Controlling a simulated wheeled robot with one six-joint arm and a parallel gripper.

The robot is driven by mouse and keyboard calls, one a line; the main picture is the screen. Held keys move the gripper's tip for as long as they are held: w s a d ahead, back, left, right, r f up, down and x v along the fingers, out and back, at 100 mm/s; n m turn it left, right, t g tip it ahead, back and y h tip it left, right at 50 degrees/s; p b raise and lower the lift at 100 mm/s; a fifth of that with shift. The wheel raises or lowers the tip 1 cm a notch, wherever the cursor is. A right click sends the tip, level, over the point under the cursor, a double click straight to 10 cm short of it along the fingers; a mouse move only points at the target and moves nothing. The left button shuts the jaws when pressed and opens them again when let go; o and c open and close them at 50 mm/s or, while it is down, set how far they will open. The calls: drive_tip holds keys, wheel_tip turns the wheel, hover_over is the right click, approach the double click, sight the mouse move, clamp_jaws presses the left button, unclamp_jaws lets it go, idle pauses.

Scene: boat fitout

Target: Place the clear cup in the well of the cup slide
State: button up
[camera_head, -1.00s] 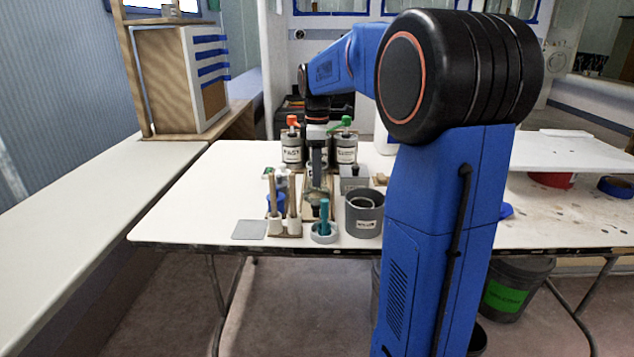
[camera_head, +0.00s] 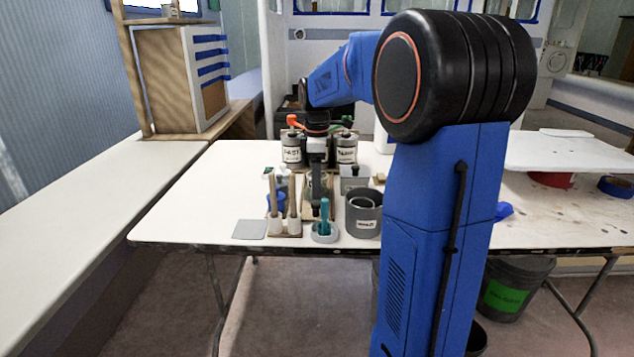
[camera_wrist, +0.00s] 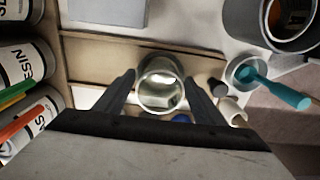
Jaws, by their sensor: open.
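The clear cup (camera_wrist: 162,90) shows in the wrist view as a round see-through rim and wall, at the long pale wooden cup slide (camera_wrist: 95,62). My gripper (camera_wrist: 160,80) is open, with one finger on each side of the cup and a small gap showing near the tips. Whether the cup's base sits in the slide's well is hidden by the cup itself. In the head view my gripper (camera_head: 317,195) points down over the slide among the items on the white table; the cup cannot be made out clearly there.
Labelled cans (camera_head: 292,150) with orange and green-handled tools stand behind the slide. A dark grey pot (camera_head: 363,222) and a dish with a teal-handled tool (camera_head: 324,228) are close in front. Wooden-handled brushes (camera_head: 284,215) stand at left. The table's left side is clear.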

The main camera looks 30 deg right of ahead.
drive_tip(key=shift+r, duration=0.15)
wheel_tip(320, 180, up, 12)
idle(0.4)
idle(0.5)
